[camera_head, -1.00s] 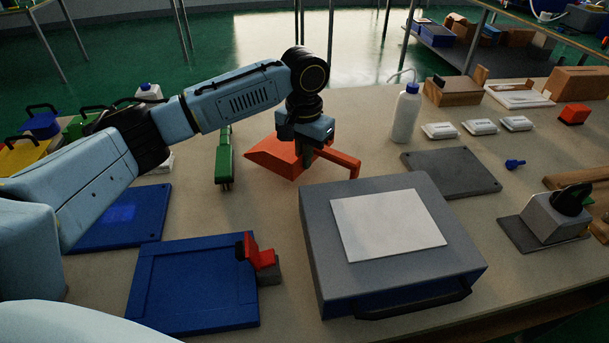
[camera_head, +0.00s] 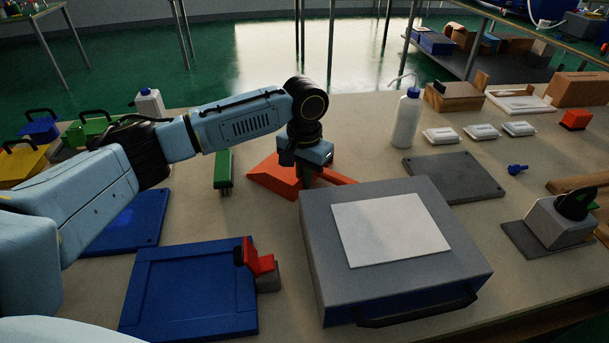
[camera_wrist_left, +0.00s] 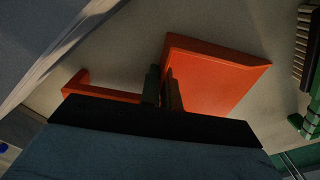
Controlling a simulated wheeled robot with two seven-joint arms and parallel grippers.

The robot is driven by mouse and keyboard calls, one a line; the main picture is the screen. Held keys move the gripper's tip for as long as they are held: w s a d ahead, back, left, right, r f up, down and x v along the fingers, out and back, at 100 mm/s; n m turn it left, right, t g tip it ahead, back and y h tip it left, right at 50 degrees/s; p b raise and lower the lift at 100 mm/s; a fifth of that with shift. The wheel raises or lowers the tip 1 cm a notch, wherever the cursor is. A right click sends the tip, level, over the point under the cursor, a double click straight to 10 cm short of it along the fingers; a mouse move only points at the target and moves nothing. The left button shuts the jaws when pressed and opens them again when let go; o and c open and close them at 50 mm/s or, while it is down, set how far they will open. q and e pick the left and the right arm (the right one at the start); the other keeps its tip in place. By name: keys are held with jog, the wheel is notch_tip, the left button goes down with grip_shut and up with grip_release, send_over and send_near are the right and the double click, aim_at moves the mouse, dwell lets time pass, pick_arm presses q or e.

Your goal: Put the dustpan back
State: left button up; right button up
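The orange-red dustpan (camera_head: 275,177) is near the middle of the bench, just behind the grey case. Its handle runs right and is partly hidden by the case. My left gripper (camera_head: 306,178) points down over the dustpan where pan and handle join. In the left wrist view, my left gripper's fingers (camera_wrist_left: 163,90) are close together on the dustpan (camera_wrist_left: 215,75), with the pan to the right and the handle to the left. Whether the pan touches the bench is hard to tell. My right gripper is not in view.
The grey case (camera_head: 400,285) with a white sheet stands close in front. A green brush (camera_head: 223,172) lies left of the dustpan. A blue tray (camera_head: 190,290), a blue mat (camera_head: 125,222) and a dark grey plate (camera_head: 455,175) lie around. A white bottle (camera_head: 406,122) stands at right.

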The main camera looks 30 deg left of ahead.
pick_arm(q)
jog(key=o, duration=0.4)
jog(key=shift+o, duration=0.2)
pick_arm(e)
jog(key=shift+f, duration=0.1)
pick_arm(q)
jog(key=shift+r, duration=0.1)
notch_tip(320, 180, up, 5)
jog(key=shift+r+p, duration=0.15)
jog(key=shift+p, duration=0.75)
notch_tip(320, 180, up, 7)
jog(key=p, duration=0.2)
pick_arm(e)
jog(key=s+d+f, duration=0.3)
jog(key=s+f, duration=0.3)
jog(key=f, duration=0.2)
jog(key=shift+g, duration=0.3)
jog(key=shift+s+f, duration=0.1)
